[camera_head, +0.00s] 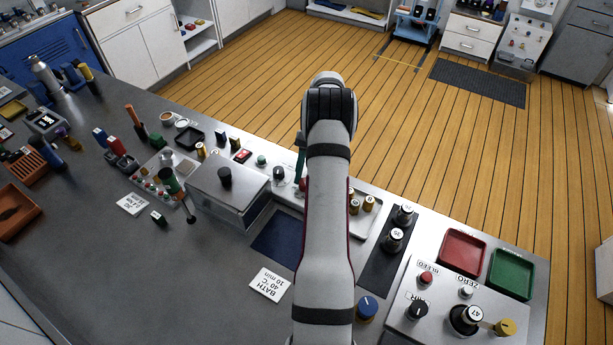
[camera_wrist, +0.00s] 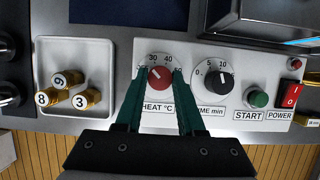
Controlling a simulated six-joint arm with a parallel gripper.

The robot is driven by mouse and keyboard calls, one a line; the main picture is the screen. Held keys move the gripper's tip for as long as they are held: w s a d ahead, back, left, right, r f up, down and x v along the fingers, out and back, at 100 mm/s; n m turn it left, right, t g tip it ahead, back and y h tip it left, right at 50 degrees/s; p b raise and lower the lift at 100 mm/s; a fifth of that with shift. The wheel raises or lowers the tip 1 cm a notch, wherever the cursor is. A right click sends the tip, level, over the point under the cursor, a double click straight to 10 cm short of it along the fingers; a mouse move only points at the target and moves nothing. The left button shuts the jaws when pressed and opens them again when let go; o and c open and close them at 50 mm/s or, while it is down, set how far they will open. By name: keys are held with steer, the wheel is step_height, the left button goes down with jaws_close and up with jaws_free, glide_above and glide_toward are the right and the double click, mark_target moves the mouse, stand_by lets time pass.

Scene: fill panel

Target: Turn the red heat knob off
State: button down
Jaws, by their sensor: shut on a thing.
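The red heat knob (camera_wrist: 159,77) sits on a white panel above the label "HEAT °C", with 30 and 40 printed above it. A white mark on the knob points up and to the left. My gripper (camera_wrist: 158,82) has its two green fingers on either side of the knob, shut on it.
Right of the heat knob are a black minutes knob (camera_wrist: 212,81), a green START button (camera_wrist: 259,98) and a red POWER switch (camera_wrist: 291,95). Left is a white tray (camera_wrist: 98,52) with brass numbered pieces (camera_wrist: 82,99). A metal bath box (camera_head: 215,195) stands left of my arm.

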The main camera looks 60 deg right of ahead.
steer(key=shift+w+n+g, duration=0.1)
steer(key=shift+n+g, duration=0.7)
steer(key=shift+n, duration=1.4)
steer(key=c, duration=0.5)
jaws_free()
steer(key=v, duration=0.7)
steer(key=shift+w+r, duration=0.1)
steer(key=shift+r, duration=0.15)
